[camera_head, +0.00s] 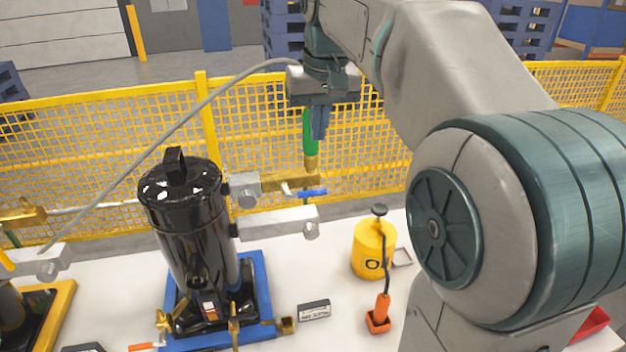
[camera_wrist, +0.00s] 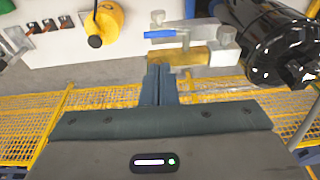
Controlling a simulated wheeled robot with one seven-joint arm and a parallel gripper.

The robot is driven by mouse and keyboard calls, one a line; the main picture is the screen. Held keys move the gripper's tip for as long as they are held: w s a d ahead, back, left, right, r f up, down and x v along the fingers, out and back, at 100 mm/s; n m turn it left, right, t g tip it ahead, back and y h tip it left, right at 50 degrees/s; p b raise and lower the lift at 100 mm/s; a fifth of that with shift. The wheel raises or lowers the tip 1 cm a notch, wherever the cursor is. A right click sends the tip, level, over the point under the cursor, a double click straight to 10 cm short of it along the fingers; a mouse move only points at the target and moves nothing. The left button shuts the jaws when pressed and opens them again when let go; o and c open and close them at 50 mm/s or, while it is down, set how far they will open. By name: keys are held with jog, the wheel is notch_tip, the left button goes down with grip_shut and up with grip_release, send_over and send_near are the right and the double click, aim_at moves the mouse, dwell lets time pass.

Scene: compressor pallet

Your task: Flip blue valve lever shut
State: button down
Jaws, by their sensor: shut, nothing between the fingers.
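The blue valve lever (camera_head: 312,192) sits on a brass valve (camera_head: 290,181) at the right of the black compressor tank (camera_head: 190,225). In the head view it points right, roughly in line with the brass pipe. It also shows in the wrist view (camera_wrist: 160,34), lying sideways above the brass body. My gripper (camera_head: 319,136) is shut and empty, pointing down just above the valve. In the wrist view its fingertips (camera_wrist: 159,70) are close to the brass body, apart from the lever. Whether they touch the brass cannot be told.
A yellow oil can (camera_head: 374,250) stands at the right on the white table (camera_head: 330,335). A small dark label block (camera_head: 314,310) and an orange tool (camera_head: 379,313) are nearby. A grey hose (camera_head: 150,145) arcs up behind the tank. A yellow mesh fence (camera_head: 100,135) runs behind.

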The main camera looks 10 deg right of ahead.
aim_at(313, 192)
jog(key=w+f, duration=0.1)
jog(key=f, duration=0.8)
jog(key=w+f, duration=0.1)
jog(key=f, duration=0.3)
jog(key=shift+w+a+f+p, duration=0.15)
jog(key=shift+w+f+p, duration=0.15)
jog(key=shift+w, duration=0.05)
jog(key=shift+w, duration=0.2)
